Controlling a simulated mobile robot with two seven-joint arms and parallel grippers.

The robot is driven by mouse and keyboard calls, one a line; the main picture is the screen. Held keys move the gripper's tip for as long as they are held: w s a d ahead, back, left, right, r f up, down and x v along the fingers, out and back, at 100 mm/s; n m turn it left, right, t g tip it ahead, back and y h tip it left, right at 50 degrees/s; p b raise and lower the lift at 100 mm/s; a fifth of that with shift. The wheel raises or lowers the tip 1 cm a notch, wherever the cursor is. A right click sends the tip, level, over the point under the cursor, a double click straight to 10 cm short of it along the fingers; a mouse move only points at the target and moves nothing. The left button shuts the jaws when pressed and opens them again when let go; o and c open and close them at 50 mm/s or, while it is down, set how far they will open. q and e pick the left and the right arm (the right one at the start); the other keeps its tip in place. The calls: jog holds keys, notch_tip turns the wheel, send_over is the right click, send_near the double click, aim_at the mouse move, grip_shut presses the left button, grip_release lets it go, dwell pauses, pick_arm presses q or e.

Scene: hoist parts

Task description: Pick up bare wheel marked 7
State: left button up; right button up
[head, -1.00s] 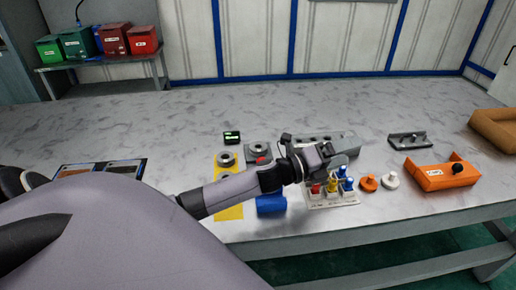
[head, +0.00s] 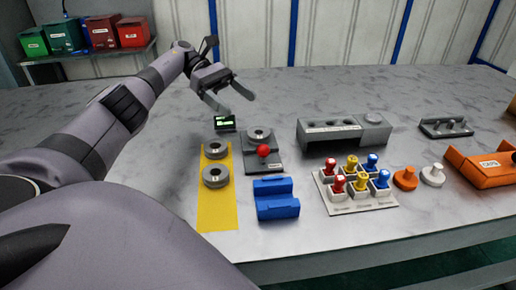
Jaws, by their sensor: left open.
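Two bare grey wheels lie on the yellow mat (head: 217,215): a far wheel (head: 215,149) and a near wheel (head: 215,177). A third grey wheel (head: 259,134) sits on a grey fixture with a red ball knob (head: 263,151). I cannot read a 7 on any of them. My left gripper (head: 242,105) is open and empty, raised above the table beyond the wheels, with its fingers pointing right and down. It touches none of them. My right gripper is out of view.
A small green display (head: 225,123) stands just behind the wheels. A blue block (head: 276,199) is right of the mat. Farther right are a grey holed block (head: 343,132), a tray of coloured pegs (head: 345,201) and an orange block (head: 480,167).

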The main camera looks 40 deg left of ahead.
aim_at(262, 135)
pick_arm(q)
jog(key=shift+s+f+b, duration=0.15)
jog(key=shift+f+b, duration=0.4)
jog(key=shift+f, duration=0.25)
jog(key=shift+s+f+b, duration=0.1)
jog(key=shift+f+b, duration=0.4)
jog(key=shift+f, duration=0.25)
jog(key=shift+x, duration=0.9)
jog(key=shift+d, duration=0.1)
jog(key=shift+x, duration=2.5)
jog(key=shift+c, duration=0.3)
jog(key=shift+r, duration=0.1)
jog(key=c, duration=1.4)
